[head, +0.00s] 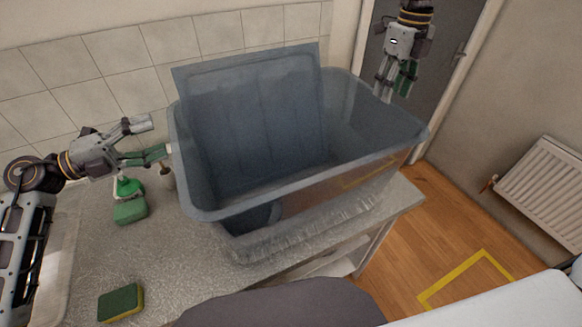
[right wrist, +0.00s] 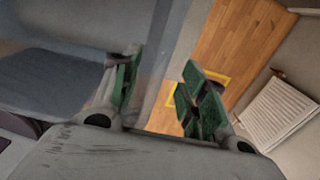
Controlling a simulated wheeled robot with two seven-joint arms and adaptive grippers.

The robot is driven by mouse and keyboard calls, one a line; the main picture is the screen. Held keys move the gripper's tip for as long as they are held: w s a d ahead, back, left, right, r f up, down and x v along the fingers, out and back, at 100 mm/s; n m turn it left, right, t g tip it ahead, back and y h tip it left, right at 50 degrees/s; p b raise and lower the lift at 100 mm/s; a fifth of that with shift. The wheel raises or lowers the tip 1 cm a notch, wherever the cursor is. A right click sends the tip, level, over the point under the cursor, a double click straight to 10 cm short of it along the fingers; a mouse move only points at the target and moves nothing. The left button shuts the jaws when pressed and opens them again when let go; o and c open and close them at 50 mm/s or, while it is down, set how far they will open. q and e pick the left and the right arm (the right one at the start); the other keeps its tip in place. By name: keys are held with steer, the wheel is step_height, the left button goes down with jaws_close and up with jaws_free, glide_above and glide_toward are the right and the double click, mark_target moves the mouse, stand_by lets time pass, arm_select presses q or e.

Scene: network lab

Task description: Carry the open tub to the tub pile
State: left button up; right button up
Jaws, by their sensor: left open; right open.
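The open tub (head: 300,195) is a large blue-grey, partly see-through bin on the counter. A flat, rimmed blue-grey panel (head: 255,110) stands tilted up in its left part. My left gripper (head: 150,138) is open and empty, just left of the tub's left rim. My right gripper (head: 396,78) is open at the tub's far right corner. In the right wrist view, its green-padded fingers (right wrist: 162,88) are spread, with the tub's wall (right wrist: 60,75) at the left. Contact with the rim is unclear. I see no tub pile.
The speckled grey counter (head: 200,265) holds a green-topped sponge (head: 121,303) at the front left and a green item (head: 130,208) below my left gripper. A tiled wall stands behind. On the right are wooden floor with a yellow outline (head: 465,275), a radiator (head: 545,180) and a door (head: 430,110).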

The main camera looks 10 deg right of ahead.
arm_select(q)
steer(key=shift+x, duration=1.95)
arm_select(e)
steer(key=shift+f, duration=1.95)
